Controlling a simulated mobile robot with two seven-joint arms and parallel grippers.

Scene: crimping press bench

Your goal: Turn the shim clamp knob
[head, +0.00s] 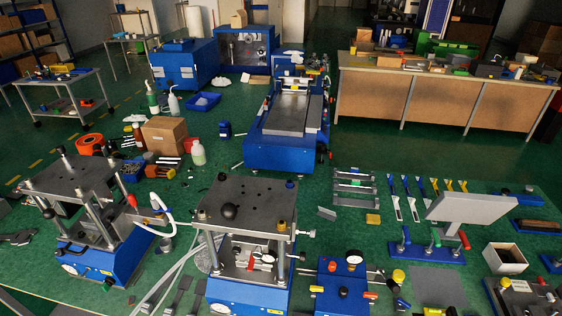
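No part in view is clearly marked as the shim clamp knob, and I cannot tell which knob it is. A front press (250,195) with a dark top plate carries a black ball knob (229,211). A second press (75,190) stands at the left, with a gauge and a white hose. I make out neither of my grippers in this view, and nothing is seen being held.
A large blue machine (285,140) stands behind the presses. A grey tilted panel (470,207) and hand tools are at the right. A cardboard box (165,135) and bottles are at the left. A dark tool-like shape (16,238) lies at the left edge. Green bench surface shows between things.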

